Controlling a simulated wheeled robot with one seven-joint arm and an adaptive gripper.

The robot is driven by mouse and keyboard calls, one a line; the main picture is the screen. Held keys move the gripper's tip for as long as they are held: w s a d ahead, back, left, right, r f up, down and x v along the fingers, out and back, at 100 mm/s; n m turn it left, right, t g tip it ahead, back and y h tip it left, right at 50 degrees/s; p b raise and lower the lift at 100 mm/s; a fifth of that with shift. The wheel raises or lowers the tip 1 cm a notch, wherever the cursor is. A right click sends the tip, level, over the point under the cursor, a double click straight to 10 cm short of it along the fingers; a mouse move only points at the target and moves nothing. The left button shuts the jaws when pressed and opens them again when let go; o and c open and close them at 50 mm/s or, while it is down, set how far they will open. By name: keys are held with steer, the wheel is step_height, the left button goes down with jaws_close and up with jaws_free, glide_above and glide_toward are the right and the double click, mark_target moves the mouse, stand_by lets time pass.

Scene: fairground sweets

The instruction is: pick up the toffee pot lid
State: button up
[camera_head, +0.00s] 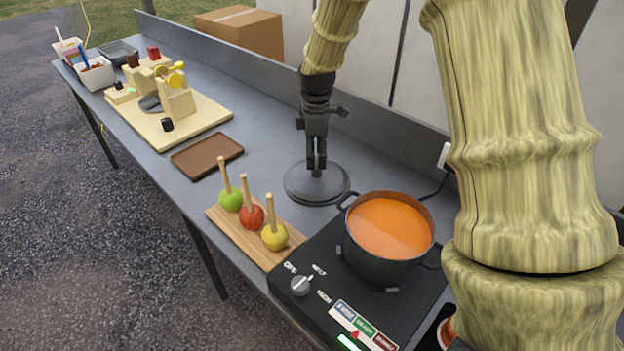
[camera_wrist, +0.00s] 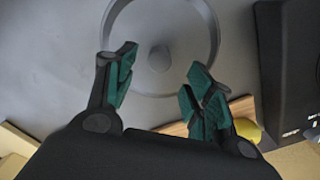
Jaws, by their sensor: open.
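The toffee pot lid (camera_head: 303,187) is a round dark grey disc lying flat on the metal table, left of the pot. In the wrist view the lid (camera_wrist: 200,20) shows its raised rim and a round knob (camera_wrist: 160,58) in the middle. My gripper (camera_head: 316,168) points down over the lid's middle and hides most of the knob in the head view. In the wrist view my gripper (camera_wrist: 158,75) is open, with its green-padded fingers apart and the knob between and beyond the tips. I cannot tell whether the fingers touch the lid.
A dark pot (camera_head: 380,262) of orange toffee stands on a black hob (camera_head: 318,262) right of the lid. Toffee apples (camera_head: 251,216) stand on a wooden board (camera_head: 282,255) in front. A brown tray (camera_head: 184,160) lies to the left. A low wall (camera_head: 262,51) runs behind.

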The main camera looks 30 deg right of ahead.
mark_target(317, 168)
steer(key=shift+s+d+f+p, duration=0.1)
steer(key=shift+f+p, duration=0.3)
steer(key=shift+f, duration=0.9)
steer(key=shift+s+d+f+p, duration=0.1)
steer(key=shift+f+p, duration=0.3)
steer(key=shift+f, duration=0.85)
steer(key=shift+c, duration=0.2)
jaws_close()
steer(key=shift+r, duration=0.1)
